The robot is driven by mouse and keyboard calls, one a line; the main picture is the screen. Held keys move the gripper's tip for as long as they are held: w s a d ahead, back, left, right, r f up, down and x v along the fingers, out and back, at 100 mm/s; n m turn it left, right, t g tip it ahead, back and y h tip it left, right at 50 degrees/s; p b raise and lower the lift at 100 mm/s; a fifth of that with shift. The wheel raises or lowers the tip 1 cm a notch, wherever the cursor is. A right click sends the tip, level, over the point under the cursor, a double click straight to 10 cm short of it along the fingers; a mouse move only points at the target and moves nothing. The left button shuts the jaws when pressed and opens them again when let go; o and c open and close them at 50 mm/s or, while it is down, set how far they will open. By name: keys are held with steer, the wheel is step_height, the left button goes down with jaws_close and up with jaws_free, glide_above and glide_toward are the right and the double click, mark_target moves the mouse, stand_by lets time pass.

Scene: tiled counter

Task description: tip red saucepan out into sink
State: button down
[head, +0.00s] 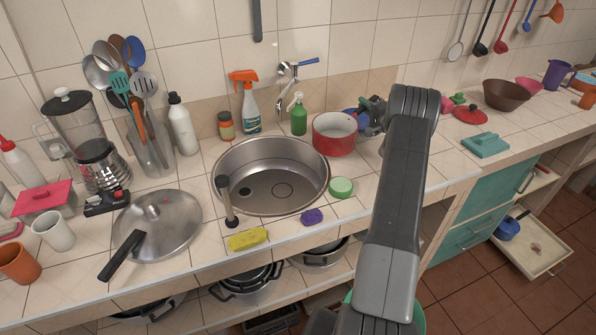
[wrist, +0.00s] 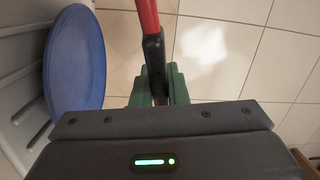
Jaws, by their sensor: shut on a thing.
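The red saucepan (head: 333,143) is at the right of the round steel sink (head: 262,205), close to its rim. It looks upright, and its pale inside shows; I cannot tell its contents or whether it touches the counter. My gripper (head: 372,116) is at its right, partly hidden by my arm. In the wrist view my gripper's green fingers (wrist: 158,88) are closed around a black handle (wrist: 154,58) with a red part (wrist: 148,14) above it. The saucepan's bowl is out of the wrist view. The sink looks empty.
A green bottle (head: 298,116) and a spray bottle (head: 246,103) stand behind the sink. A faucet (head: 290,72) is above it. A blue plate (wrist: 74,58) stands in a rack beside my gripper.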

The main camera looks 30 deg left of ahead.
steer(key=shift+w+d+f+m, duration=0.3)
steer(key=shift+w+f, duration=0.15)
steer(key=shift+w, duration=0.25)
steer(key=shift+s+a+r, duration=0.15)
steer(key=shift+s+r, duration=0.05)
steer(key=shift+r, duration=0.05)
steer(key=shift+r+p, duration=1.1)
steer(key=shift+r, duration=1.4)
steer(key=shift+f, duration=0.1)
